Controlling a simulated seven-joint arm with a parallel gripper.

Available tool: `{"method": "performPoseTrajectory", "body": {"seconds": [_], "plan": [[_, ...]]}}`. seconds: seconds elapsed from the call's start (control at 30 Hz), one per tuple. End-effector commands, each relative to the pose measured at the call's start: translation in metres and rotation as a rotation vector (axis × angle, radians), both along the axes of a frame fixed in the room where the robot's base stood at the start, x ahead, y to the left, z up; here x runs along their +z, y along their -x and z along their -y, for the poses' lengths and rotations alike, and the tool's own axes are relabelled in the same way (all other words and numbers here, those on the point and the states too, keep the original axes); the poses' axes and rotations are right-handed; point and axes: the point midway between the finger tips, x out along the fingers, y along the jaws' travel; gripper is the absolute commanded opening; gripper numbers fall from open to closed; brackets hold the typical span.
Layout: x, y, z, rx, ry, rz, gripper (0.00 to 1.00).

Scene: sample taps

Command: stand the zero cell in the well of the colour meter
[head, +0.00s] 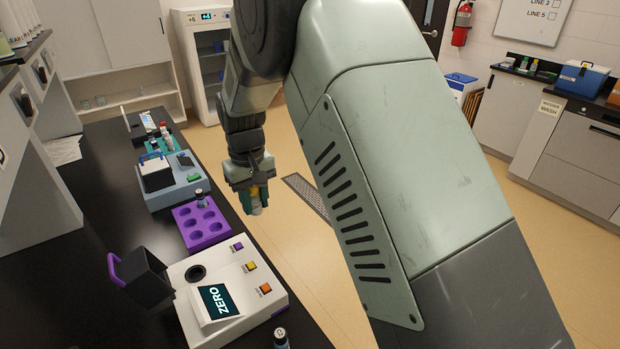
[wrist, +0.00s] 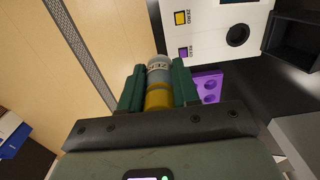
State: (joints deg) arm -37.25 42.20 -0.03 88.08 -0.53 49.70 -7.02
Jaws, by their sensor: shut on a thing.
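My gripper (head: 256,190) is shut on the zero cell (head: 256,208), a small vial.
Another vial (head: 281,338) stands near the front edge. Bare black bench (head: 95,210) lies left of the instruments.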

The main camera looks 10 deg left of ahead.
Motion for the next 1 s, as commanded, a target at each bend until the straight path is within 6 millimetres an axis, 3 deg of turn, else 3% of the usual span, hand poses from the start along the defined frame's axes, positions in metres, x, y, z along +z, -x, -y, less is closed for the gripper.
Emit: {"method": "performPoseTrajectory", "body": {"seconds": [0.03, 0.2, 0.4, 0.6, 1.0], "plan": [[-0.013, 0.011, -0.024, 0.055, 0.002, -0.004, 0.11], [-0.047, 0.045, -0.086, 0.200, 0.000, -0.004, 0.11], [-0.075, 0.078, -0.129, 0.311, -0.003, -0.005, 0.11], [-0.085, 0.090, -0.143, 0.348, -0.005, -0.005, 0.11], [-0.117, 0.091, -0.142, 0.348, -0.004, -0.006, 0.11]]}}
